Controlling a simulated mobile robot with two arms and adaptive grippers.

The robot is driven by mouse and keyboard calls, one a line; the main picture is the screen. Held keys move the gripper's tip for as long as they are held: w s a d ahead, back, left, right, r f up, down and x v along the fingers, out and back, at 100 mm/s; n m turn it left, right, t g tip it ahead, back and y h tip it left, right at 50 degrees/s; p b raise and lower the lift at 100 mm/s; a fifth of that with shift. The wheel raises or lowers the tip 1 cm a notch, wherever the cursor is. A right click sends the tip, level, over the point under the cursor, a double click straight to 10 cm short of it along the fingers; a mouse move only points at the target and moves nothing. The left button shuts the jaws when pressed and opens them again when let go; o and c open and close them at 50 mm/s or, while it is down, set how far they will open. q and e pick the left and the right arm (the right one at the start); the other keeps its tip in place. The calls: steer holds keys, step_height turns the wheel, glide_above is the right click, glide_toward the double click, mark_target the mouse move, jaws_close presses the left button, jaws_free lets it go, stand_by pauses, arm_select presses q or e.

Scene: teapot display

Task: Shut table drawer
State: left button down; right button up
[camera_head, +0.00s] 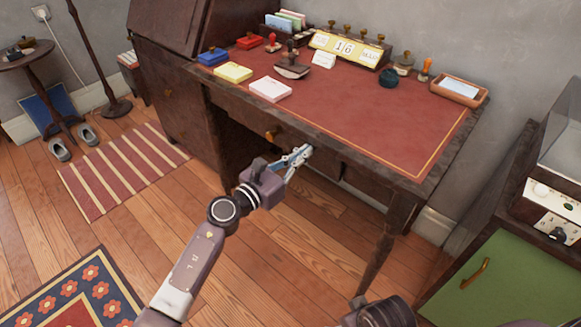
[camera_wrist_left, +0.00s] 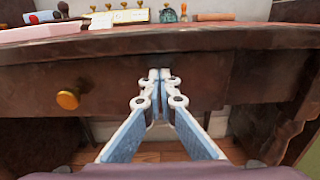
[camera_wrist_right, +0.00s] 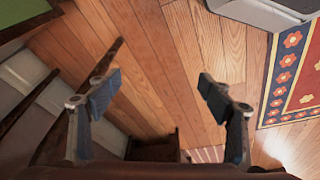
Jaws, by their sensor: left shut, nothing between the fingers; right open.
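The dark wooden table (camera_head: 440,165) has a red top. Its drawer front (camera_head: 250,115), with a round brass knob (camera_head: 272,134), sits under the front edge. The drawer front (camera_wrist_left: 110,72) also fills the middle of the left wrist view, with the knob (camera_wrist_left: 68,99) at left. My left gripper (camera_head: 304,151) is shut and empty, its tips at the drawer front to the right of the knob. I cannot tell whether they touch it, nor whether any gap is left behind the front. My right gripper (camera_wrist_right: 158,88) is open and empty above the wooden floor.
Stamps, ink pads, paper stacks and a calendar (camera_head: 345,47) stand on the tabletop. A green cabinet (camera_head: 510,270) is at the lower right. A striped rug (camera_head: 122,170) lies left of the table.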

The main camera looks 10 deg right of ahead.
arm_select(q)
steer(key=shift+x, duration=0.8)
arm_select(e)
steer(key=v, duration=0.3)
steer(key=shift+w+a, duration=0.1)
steer(key=shift+w, duration=0.05)
arm_select(q)
steer(key=shift+w+r, duration=0.1)
steer(key=shift+r, duration=0.15)
steer(key=shift+b, duration=0.3)
